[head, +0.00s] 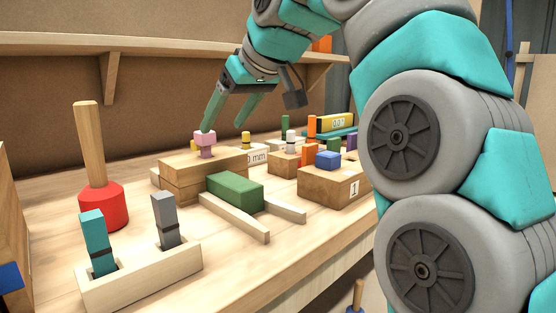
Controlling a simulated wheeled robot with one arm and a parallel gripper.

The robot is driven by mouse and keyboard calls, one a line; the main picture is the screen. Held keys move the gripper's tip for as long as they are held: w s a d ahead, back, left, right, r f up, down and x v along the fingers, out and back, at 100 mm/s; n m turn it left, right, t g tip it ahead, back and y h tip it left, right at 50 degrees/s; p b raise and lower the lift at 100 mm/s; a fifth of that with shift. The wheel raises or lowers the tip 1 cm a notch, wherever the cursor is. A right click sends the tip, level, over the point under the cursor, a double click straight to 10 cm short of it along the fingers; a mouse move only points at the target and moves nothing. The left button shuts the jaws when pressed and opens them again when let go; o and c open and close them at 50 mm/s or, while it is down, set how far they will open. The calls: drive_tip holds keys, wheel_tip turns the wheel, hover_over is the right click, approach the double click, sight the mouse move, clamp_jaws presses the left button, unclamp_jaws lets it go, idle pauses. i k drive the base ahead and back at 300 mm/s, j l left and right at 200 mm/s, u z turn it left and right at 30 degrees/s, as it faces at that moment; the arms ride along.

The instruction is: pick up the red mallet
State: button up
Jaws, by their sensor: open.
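The red mallet (102,204) stands upright on the workbench at the left in the head view. Its round red head is down on the bench top and its plain wooden handle points up. A wooden holder with two blocks stands in front of it and close to it. My gripper (226,122) is open and empty, to the right of the mallet, pointing down over the wooden blocks. One fingertip is near a pink piece (204,143) on those blocks; I cannot tell whether they touch.
The light wooden holder (145,278) carries a teal block (97,240) and a grey block (166,218). A green block (235,191) lies on two wooden rails. Wooden blocks (338,186) with coloured pieces stand at the right. A shelf (150,43) runs along the back wall.

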sight(103, 193)
drive_tip(key=k+l, duration=0.2)
drive_tip(key=l, duration=0.15)
drive_tip(key=k+l, duration=0.2)
drive_tip(key=l, duration=0.15)
drive_tip(key=k+l, duration=0.2)
drive_tip(key=l, duration=0.15)
